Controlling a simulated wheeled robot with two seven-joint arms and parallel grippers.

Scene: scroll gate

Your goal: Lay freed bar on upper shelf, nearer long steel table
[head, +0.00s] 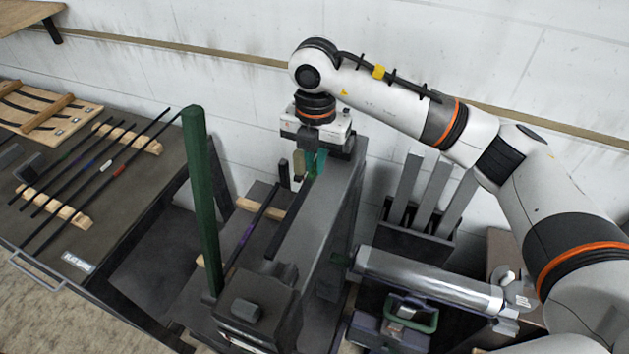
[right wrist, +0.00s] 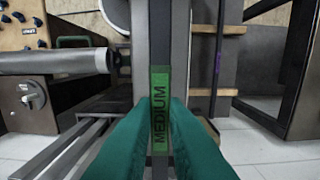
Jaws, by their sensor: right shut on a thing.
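My right gripper (head: 313,172) comes down from above, beside the top of the grey machine (head: 338,205). Its teal fingers (right wrist: 160,135) are shut on a dark flat bar (head: 287,222). In the right wrist view the bar has a green label (right wrist: 160,105) reading MEDIUM between the fingers. The bar slants toward the front left in the head view, along the machine's left side. Whether it touches the machine is hidden. Another dark bar with a purple band (head: 247,235) lies to its left, across wooden strips on a shelf (head: 263,195). My left gripper is not in view.
A dark green post (head: 200,190) stands left of the shelf. A dark table (head: 130,205) at left carries several bars on wooden rests (head: 65,205). A silver cylinder (head: 430,280), a holder of upright grey bars (head: 425,190) and a green-handled box (head: 400,325) are at right.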

